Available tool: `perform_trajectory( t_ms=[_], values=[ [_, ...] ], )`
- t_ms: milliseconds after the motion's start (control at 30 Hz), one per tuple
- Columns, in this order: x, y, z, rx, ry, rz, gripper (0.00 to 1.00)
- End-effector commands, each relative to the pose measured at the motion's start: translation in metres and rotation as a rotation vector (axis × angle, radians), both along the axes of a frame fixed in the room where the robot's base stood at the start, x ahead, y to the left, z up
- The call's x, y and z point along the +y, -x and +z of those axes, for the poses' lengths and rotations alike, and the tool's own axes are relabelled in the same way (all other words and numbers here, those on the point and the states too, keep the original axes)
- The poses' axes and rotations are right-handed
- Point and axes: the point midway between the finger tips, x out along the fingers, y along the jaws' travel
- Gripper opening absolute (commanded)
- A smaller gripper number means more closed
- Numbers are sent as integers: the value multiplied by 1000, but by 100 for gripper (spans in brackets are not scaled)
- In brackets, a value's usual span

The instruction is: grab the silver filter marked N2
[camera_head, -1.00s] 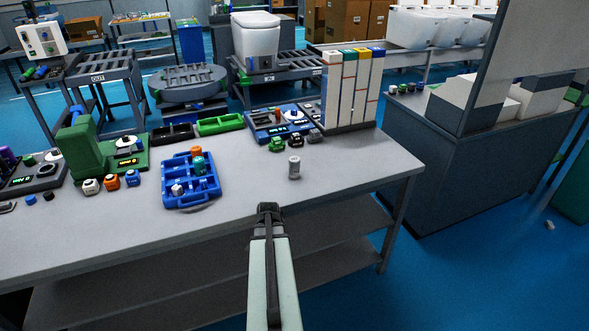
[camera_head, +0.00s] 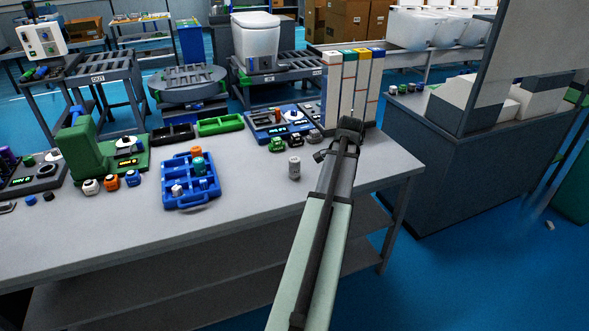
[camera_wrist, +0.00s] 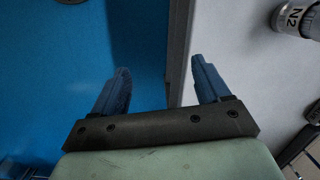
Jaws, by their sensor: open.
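The silver filter marked N2 (camera_head: 294,168) stands upright on the grey table, right of the blue tray. In the wrist view it shows at the top right corner (camera_wrist: 296,18), partly cut off, with its N2 label readable. My gripper (camera_head: 349,126) is above the table's right part, to the right of the filter in the head view. In the wrist view my gripper (camera_wrist: 162,80) has its two blue fingers spread wide with nothing between them. The fingers are over the table's edge and the blue floor, apart from the filter.
The blue tray (camera_head: 166,203) with small parts stands left of the filter. Small green and black pieces (camera_head: 277,145) sit just behind it. Tall white columns (camera_head: 333,90) stand at the back right, close to my gripper. The table (camera_head: 240,235) is clear in front of the filter.

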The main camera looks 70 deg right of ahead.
Motion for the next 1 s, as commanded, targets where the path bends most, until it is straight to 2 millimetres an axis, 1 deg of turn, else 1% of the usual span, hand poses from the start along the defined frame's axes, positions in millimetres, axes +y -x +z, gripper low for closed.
perform_trajectory(
  t_ms=[33, 133, 167, 200, 267, 367, 500, 600, 700, 800, 867, 1000],
  values=[
    [-15, -4, 13, 2, 13, 2, 76],
    [-35, -18, 37, 11, 35, 20, 76],
    [-42, -25, 45, 15, 42, 33, 76],
    [-51, -36, 54, 21, 50, 56, 76],
    [-59, -53, 63, 30, 57, 91, 76],
    [-70, -84, 76, 46, 69, 158, 76],
    [-81, -131, 88, 66, 82, 258, 76],
    [-85, -158, 94, 78, 89, 317, 76],
    [-86, -176, 98, 86, 94, 357, 76],
    [-86, -184, 99, 91, 96, 375, 76],
    [-86, -186, 95, 92, 95, 379, 76],
    [-84, -185, 76, 92, 94, 380, 76]
  ],
)
